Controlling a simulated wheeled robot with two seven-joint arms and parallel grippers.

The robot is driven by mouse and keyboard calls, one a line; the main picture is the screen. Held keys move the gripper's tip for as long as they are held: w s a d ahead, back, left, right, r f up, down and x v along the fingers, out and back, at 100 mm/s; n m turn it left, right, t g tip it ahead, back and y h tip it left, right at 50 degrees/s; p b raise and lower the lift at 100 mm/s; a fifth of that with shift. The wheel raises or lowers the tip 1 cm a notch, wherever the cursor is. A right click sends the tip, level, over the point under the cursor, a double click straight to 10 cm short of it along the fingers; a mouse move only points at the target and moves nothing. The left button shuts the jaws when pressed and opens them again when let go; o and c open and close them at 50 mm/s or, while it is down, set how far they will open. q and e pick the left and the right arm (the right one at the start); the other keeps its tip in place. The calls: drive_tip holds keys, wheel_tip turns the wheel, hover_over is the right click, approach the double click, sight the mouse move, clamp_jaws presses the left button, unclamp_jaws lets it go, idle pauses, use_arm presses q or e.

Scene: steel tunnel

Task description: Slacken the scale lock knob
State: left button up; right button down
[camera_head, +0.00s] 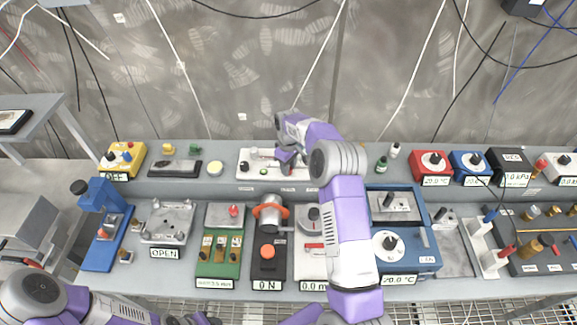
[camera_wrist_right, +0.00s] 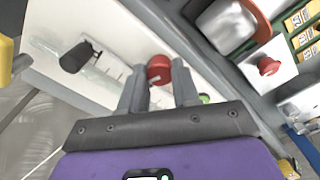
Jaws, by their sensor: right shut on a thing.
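A white panel (camera_head: 253,155) lies on the raised back ledge of the bench. It carries a black knob (camera_head: 245,166), a small green part and a clear strip with marks, seen in the right wrist view. My right gripper (camera_head: 287,160) reaches down over the panel's middle. In the right wrist view its two fingers (camera_wrist_right: 159,90) are shut on a small round red knob (camera_wrist_right: 158,69), which looks like the scale lock knob. The knob is mostly hidden in the head view. My left arm shows at the lower left, but its fingers are out of view.
In front stand a green unit (camera_head: 219,266), a dark unit with an orange button (camera_head: 268,252) and a blue unit (camera_head: 414,262). A blue press (camera_head: 103,205) stands left. Red and blue dial boxes (camera_head: 430,167) line the right ledge. My right forearm hides the middle.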

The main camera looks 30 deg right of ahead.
drive_tip(key=c, duration=0.8)
unclamp_jaws()
wheel_tip(320, 180, up, 8)
drive_tip(key=shift+f, duration=0.15)
